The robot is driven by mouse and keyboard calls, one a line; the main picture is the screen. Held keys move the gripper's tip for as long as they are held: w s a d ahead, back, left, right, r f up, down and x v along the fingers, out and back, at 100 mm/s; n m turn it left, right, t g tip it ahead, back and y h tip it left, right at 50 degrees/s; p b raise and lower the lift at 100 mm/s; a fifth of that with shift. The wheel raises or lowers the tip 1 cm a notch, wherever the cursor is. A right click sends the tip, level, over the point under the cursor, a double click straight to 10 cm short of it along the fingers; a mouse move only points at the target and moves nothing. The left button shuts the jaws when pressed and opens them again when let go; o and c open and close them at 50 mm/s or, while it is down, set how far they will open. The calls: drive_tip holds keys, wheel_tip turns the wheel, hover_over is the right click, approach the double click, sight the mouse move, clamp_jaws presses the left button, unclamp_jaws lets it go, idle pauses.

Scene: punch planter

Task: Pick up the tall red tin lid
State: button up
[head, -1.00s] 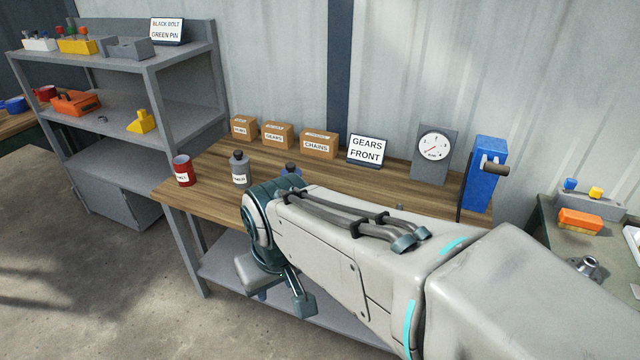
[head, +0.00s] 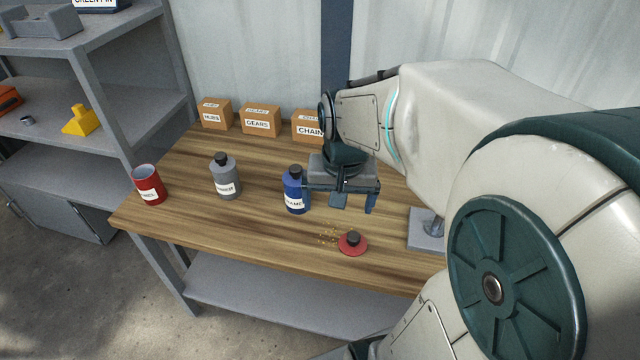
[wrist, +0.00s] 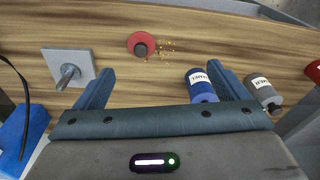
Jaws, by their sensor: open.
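The red lid (head: 344,248), a flat disc with a dark knob, lies on the workbench near its front edge. In the wrist view the red lid (wrist: 141,44) lies beyond the fingertips, a little left of centre. My gripper (head: 355,202) is open and empty, above the bench and behind the lid in the head view. In the wrist view its fingers (wrist: 165,85) are spread wide. The red tin (head: 149,188) stands upright and open-topped at the bench's left end.
A blue bottle (head: 295,192) stands close to my gripper, and a grey bottle (head: 226,180) is further left. A grey plate with a post (wrist: 67,71) is left of the lid in the wrist view. Small yellowish crumbs (head: 328,236) lie beside the lid. Cardboard boxes (head: 260,121) line the back.

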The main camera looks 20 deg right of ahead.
sight(354, 235)
drive_tip(key=w+d+f+m+g+b, duration=0.2)
drive_tip(key=w+d+f+m+b, duration=0.3)
drive_tip(key=d+f, duration=0.35)
drive_tip(key=f, duration=0.9)
drive_tip(key=w+f, duration=0.1)
drive_tip(key=f, duration=0.4)
drive_tip(key=shift+a+f, duration=0.25)
drive_tip(key=shift+a, duration=0.1)
drive_tip(key=c, duration=1)
